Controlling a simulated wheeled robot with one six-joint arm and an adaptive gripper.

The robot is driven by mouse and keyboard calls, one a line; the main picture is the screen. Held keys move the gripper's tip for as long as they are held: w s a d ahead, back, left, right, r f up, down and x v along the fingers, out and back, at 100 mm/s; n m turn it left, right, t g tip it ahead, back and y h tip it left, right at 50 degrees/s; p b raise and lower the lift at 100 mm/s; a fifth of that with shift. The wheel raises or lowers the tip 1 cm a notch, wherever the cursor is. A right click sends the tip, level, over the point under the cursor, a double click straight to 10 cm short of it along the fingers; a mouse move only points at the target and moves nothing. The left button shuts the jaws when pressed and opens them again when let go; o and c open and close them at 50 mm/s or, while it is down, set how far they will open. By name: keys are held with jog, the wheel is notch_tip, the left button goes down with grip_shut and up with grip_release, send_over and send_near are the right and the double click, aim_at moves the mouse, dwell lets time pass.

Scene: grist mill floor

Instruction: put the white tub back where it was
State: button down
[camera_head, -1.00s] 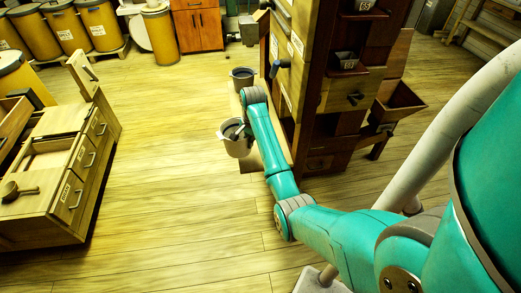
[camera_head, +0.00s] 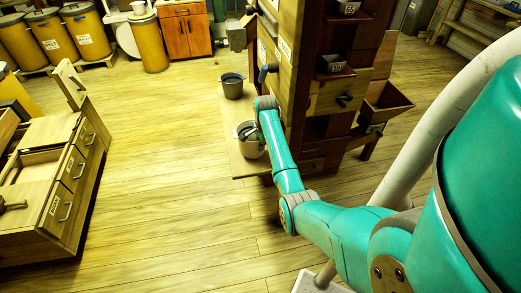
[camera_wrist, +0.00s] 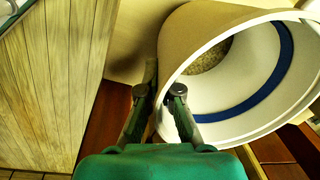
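In the head view my gripper is mostly hidden.
The tall cabinet (camera_head: 336,97) with jutting bins is close on the right. A low drawer unit (camera_head: 72,200) is at left; the floor between is clear.

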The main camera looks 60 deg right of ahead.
jog(key=shift+f, duration=1.15)
jog(key=shift+f, duration=0.1)
jog(key=c, duration=1.3)
grip_release()
jog(key=r, duration=0.8)
jog(key=s+r, duration=0.1)
jog(key=r, duration=0.3)
jog(key=shift+a+r, duration=0.1)
jog(key=shift+a, duration=0.15)
jog(key=shift+s, duration=0.15)
